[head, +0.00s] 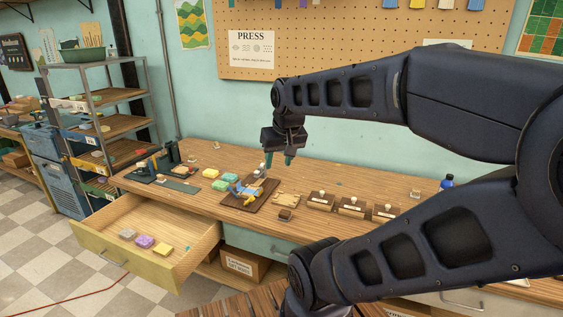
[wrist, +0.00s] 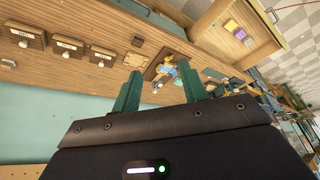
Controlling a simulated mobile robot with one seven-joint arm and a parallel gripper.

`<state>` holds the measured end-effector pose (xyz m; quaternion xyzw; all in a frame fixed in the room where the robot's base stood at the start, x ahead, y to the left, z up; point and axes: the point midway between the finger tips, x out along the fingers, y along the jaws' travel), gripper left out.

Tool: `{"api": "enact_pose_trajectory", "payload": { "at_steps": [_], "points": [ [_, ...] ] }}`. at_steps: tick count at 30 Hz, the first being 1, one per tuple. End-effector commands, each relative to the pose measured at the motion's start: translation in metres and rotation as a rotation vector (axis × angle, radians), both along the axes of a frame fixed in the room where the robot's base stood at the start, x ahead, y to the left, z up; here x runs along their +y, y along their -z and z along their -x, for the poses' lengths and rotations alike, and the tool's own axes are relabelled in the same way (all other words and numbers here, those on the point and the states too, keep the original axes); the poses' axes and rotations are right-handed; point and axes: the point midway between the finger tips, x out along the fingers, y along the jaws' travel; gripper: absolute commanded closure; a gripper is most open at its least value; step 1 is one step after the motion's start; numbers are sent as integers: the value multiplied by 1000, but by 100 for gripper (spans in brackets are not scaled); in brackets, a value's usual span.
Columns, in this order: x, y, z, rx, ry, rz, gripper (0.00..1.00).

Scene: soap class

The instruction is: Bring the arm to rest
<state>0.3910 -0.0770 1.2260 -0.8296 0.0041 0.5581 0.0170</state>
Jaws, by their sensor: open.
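My gripper (head: 278,160) hangs from my raised dark arm above the wooden workbench (head: 330,178), pointing down over its back part. In the wrist view its two green fingers (wrist: 160,88) stand wide apart with nothing between them. Below it a dark wooden board (head: 242,207) lies on the bench with blue and yellow things on it. The board also shows in the wrist view (wrist: 158,72), beyond the fingers. The gripper touches nothing.
An open drawer (head: 115,240) juts from the bench's front left, holding several soap bars. Green and yellow bars (head: 220,182) lie left of the board. Small wooden boxes (head: 352,205) stand to the right. A shelf rack (head: 105,130) stands at left; a pegboard (head: 360,40) hangs behind.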

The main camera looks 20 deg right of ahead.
Motion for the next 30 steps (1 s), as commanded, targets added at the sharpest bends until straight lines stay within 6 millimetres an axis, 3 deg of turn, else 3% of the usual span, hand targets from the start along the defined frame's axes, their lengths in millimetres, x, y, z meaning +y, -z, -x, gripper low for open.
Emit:
{"api": "enact_pose_trajectory", "payload": {
  "at_steps": [6,30],
  "points": [
    [-3,2,12,-14,-27,27,57],
    [-2,2,12,-14,-26,25,57]
  ]
}}
